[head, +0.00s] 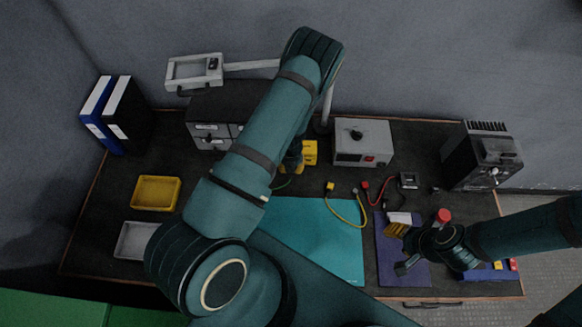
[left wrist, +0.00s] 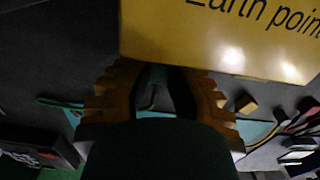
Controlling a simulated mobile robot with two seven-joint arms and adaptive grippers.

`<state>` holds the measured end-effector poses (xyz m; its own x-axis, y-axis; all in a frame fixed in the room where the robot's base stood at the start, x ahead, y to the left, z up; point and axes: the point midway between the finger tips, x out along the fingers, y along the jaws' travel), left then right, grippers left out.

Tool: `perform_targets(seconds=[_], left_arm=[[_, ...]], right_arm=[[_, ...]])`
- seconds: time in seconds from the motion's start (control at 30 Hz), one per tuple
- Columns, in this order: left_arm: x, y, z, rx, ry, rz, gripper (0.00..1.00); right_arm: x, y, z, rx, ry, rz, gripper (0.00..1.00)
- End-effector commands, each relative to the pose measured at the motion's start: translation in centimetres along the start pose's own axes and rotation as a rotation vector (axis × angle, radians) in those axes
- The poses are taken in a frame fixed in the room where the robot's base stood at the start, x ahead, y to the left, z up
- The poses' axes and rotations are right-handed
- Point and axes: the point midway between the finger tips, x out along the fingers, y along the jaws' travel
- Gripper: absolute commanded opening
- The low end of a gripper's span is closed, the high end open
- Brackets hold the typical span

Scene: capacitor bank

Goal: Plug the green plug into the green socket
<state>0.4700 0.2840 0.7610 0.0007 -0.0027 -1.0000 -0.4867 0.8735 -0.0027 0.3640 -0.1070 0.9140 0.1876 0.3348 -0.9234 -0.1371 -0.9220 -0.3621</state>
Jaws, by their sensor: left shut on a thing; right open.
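My left gripper (left wrist: 155,100) is shut on the green plug (left wrist: 155,75), of which a small dark green part shows between the ridged fingers. The yellow box (left wrist: 225,35) marked "Earth point" is right in front of the fingertips; it also shows in the head view (head: 310,152). The green cable (left wrist: 60,103) runs off to the left. My arm hides most of this gripper in the head view. I cannot make out the green socket, nor whether the plug touches the box. My right gripper (head: 402,247) is open over the purple mat.
A grey box with a red switch (head: 363,143) stands right of the yellow box. Yellow (head: 345,206) and red (head: 376,192) cables lie in front. A yellow tray (head: 156,193), a white tray and binders are at left.

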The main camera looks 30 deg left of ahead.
Motion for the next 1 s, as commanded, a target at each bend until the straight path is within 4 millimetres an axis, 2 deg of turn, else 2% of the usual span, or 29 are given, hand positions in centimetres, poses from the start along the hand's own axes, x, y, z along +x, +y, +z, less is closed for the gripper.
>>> perform_targets(seconds=[0.67,0.7,0.77,0.8,1.0], left_arm=[[0.0,0.0,1.1,0.000,0.000,0.000,0.06],[0.0,0.0,1.2,0.000,0.000,0.000,0.30],[0.0,0.0,1.2,0.000,-0.001,-0.001,0.51],[0.0,0.0,1.2,0.000,-0.001,-0.001,0.54],[0.0,0.0,1.2,-0.001,-0.001,-0.001,0.54]], right_arm=[[-0.6,-0.2,-0.1,0.000,0.000,0.000,0.47],[-0.6,-0.2,-0.1,0.000,0.000,0.000,0.47],[-0.5,-0.2,-0.1,0.000,0.000,0.000,0.47],[-0.5,-0.2,-0.1,0.000,0.000,0.000,0.47],[-0.5,-0.2,-0.1,0.000,0.000,0.000,0.47]])
